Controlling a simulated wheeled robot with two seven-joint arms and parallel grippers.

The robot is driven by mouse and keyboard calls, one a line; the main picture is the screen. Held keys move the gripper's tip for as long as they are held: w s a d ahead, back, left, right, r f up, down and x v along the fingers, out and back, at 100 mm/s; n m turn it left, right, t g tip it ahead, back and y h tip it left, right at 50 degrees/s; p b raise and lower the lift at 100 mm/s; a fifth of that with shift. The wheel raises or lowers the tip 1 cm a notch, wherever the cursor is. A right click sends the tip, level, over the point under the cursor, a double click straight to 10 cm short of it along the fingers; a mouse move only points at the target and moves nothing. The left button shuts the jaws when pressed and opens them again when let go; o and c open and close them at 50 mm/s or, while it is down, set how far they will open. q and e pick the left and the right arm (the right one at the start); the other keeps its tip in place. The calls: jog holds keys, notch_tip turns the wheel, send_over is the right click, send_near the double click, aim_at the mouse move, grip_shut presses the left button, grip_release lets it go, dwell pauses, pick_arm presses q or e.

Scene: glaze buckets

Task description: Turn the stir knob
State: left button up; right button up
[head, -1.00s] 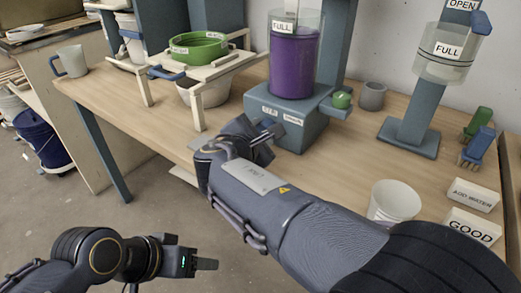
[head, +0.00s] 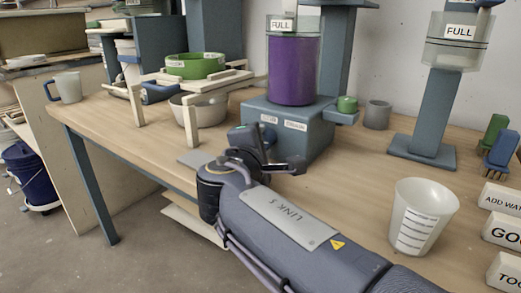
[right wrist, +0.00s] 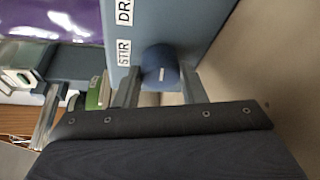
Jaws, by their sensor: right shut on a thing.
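The stir knob (right wrist: 160,66) is a round blue knob with a small white mark, on the face of a blue-grey base (right wrist: 185,25). It sits by the STIR label (right wrist: 123,52) in the right wrist view. My right gripper (right wrist: 158,88) is shut on the knob, one finger on each side. In the head view the right gripper (head: 268,155) is at the front of the base (head: 310,140), and the arm hides much of the contact. A clear tank of purple glaze (head: 292,70) marked FULL stands on the base. My left gripper is out of view.
A green sieve (head: 196,65) rests on a wooden rack over a bowl (head: 190,120) at left. A white measuring cup (head: 422,215) and label blocks (head: 500,198) stand at right.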

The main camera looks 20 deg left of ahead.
dwell(0.3)
jog(key=o, duration=1)
jog(key=s, duration=0.2)
jog(key=s+p, duration=0.1)
jog(key=s, duration=0.1)
jog(key=s+r, duration=0.1)
jog(key=s, duration=0.1)
jog(key=shift+s+p, duration=0.3)
jog(key=shift+p, duration=0.05)
jog(key=shift+s+d, duration=0.1)
jog(key=shift+s, duration=0.5)
